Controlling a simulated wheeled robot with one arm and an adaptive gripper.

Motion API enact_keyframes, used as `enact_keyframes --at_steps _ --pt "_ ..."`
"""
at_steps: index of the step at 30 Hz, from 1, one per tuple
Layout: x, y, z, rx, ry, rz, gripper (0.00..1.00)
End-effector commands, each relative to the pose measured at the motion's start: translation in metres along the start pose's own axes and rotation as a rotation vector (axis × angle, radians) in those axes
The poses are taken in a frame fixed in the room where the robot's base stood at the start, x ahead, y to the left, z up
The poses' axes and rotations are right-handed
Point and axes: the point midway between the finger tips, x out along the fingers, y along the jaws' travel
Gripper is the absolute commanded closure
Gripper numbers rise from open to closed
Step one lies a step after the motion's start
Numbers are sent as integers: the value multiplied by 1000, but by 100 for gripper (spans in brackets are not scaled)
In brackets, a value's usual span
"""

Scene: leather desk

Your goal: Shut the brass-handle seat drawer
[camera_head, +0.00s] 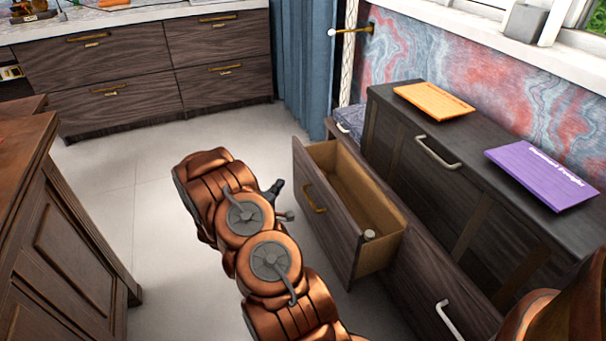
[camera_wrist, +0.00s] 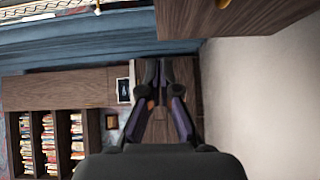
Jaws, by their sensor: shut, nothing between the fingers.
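The seat drawer (camera_head: 328,227) stands pulled well out of the low dark wood seat unit in the head view. Its brass handle (camera_head: 313,198) is on the front panel, facing my arm. The inside is pale wood, with a small pale cylinder (camera_head: 369,235) near its front right corner. My gripper (camera_head: 277,190) is to the left of the drawer front, apart from it, and partly hidden by my arm. In the wrist view my gripper (camera_wrist: 164,78) is shut and empty. A wood panel (camera_wrist: 250,14) with a brass piece at the top edge, likely the drawer front, is at upper right.
A dark cabinet top (camera_head: 376,93) behind the drawer bears an orange booklet (camera_head: 433,101) and a purple one (camera_head: 541,176). A wooden desk (camera_head: 72,225) stands at left. Brass-handled drawers (camera_head: 125,70) line the back. Tiled floor (camera_head: 150,165) between is clear.

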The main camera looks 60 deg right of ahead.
Motion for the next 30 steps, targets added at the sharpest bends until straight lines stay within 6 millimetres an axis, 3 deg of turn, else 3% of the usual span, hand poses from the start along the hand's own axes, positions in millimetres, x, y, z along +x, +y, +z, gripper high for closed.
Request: enact_keyframes --at_steps 8,30 --pt "13 -4 7 -24 -13 25 100" --pt "106 -3 11 -25 -12 24 100"
